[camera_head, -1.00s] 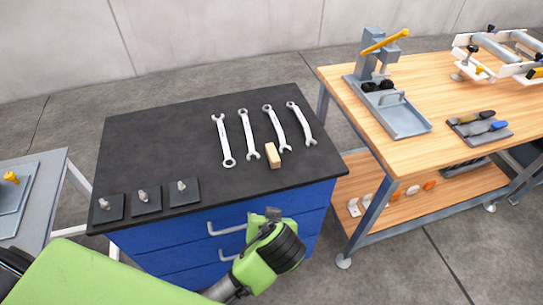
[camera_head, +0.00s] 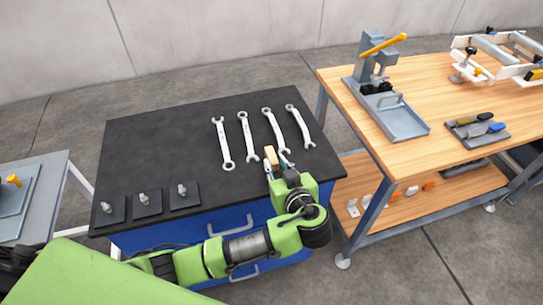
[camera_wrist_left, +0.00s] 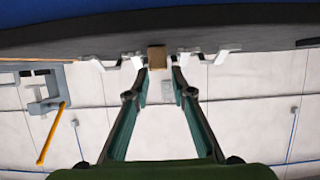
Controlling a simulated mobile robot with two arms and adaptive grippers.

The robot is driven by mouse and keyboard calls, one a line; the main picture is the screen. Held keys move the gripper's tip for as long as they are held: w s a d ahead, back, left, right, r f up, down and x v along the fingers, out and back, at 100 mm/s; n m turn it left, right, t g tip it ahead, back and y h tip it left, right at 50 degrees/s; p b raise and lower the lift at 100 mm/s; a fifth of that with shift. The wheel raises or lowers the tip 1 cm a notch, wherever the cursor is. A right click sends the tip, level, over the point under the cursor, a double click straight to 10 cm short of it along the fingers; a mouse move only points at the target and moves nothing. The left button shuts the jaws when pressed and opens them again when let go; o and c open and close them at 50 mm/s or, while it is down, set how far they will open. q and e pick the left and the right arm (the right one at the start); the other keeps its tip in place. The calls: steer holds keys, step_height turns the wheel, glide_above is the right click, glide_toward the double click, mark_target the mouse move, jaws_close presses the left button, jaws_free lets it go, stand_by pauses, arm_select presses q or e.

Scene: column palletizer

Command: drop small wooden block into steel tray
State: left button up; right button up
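The small wooden block (camera_head: 271,155) stands near the front right edge of the dark cabinet top, in front of the wrenches. My left gripper (camera_head: 279,168) reaches in from the front, right at the block, and partly hides its lower part. In the left wrist view the block (camera_wrist_left: 157,57) shows between the two fingertips (camera_wrist_left: 160,75) or just beyond them, with a gap on each side; the fingers are apart. The steel tray (camera_head: 406,122) is a shallow grey tray on the wooden bench to the right, in front of a press. My right gripper is not in view.
Several wrenches (camera_head: 249,136) lie just behind the block. Dark square plates with knobs (camera_head: 147,203) stand at the cabinet's front left. The press with a yellow handle (camera_head: 383,45) rises behind the tray. A gap separates cabinet and wooden bench (camera_head: 440,85).

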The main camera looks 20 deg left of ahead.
mark_target(272, 156)
arm_select(q)
steer(key=shift+w+a, duration=0.25)
steer(key=shift+w, duration=0.2)
steer(key=p+x, duration=0.2)
steer(key=x, duration=0.2)
steer(key=shift+w, duration=0.15)
steer(key=shift+w+a+f, duration=0.15)
steer(key=shift+w, duration=0.05)
steer(key=shift+f, duration=0.1)
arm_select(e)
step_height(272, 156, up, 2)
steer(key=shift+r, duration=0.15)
arm_select(q)
jaws_close()
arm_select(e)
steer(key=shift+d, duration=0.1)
